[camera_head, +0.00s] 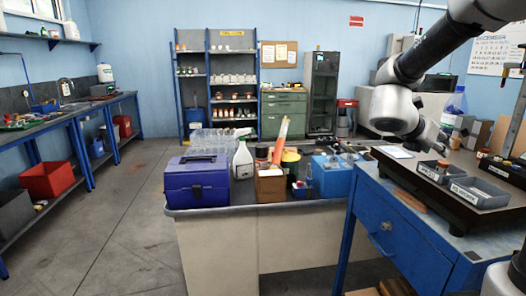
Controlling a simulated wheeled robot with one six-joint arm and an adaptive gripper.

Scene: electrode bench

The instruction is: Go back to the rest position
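My arm reaches in from the upper right, with its grey-white wrist above the blue bench (400,232) on the right. My gripper (432,138) is a small dark shape at the end of the wrist, partly hidden behind it. Its fingers are too small and hidden to tell whether they are open or shut, and I see nothing clearly held. It appears above the dark board (440,196) on the bench. Small grey trays (480,193) stand on that board below and to the right of the gripper, one holding small brownish items.
A cluttered table (215,222) at the middle carries a blue toolbox (196,181), a white spray bottle (243,160), a cardboard box (270,186) and a light-blue box (335,176). Open floor (120,215) lies to the left.

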